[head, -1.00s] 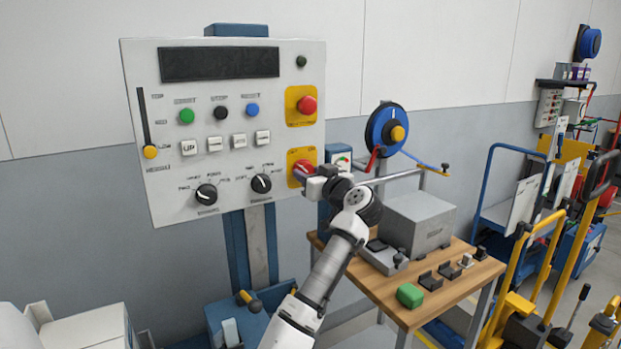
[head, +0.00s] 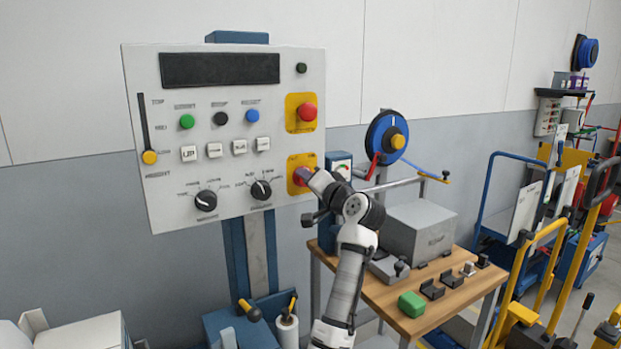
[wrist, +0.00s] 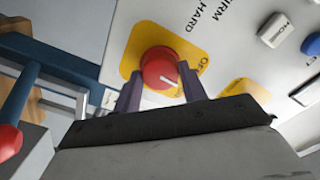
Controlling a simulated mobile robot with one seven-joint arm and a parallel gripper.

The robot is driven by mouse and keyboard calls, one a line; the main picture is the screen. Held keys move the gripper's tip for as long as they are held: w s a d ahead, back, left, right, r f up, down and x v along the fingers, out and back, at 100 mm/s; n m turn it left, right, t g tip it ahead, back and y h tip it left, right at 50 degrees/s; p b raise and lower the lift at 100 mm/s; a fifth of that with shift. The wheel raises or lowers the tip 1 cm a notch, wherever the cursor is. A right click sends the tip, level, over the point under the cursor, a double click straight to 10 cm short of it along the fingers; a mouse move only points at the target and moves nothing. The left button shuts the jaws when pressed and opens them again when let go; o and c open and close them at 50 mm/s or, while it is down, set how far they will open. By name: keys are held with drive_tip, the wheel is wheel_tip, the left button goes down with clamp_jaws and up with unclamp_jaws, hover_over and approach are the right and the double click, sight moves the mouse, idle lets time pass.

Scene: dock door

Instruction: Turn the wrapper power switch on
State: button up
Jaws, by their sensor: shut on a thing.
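The power switch is a red round knob on a yellow plate (head: 291,162) at the lower right of the control panel (head: 222,95). In the wrist view the red knob (wrist: 158,68) shows a white pointer line, with an "OFF" label on the plate beside it. My gripper (head: 304,176) reaches the knob from the right, and its fingers cover most of the knob in the head view. In the wrist view my gripper (wrist: 161,88) has one dark finger on each side of the knob and is shut on it.
A red mushroom button (head: 307,112) on a yellow plate sits above the switch. Black dials (head: 261,189) and push buttons lie to its left. A wooden table (head: 400,323) with a grey box (head: 419,230) stands to the right, below a blue reel (head: 386,136).

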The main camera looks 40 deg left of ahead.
drive_tip(key=m+p, duration=0.4)
drive_tip(key=m, duration=0.3)
drive_tip(key=shift+m, duration=0.7)
drive_tip(key=o, duration=1)
drive_tip(key=b+v, duration=0.4)
drive_tip(key=v, duration=1)
drive_tip(key=shift+a, duration=0.1)
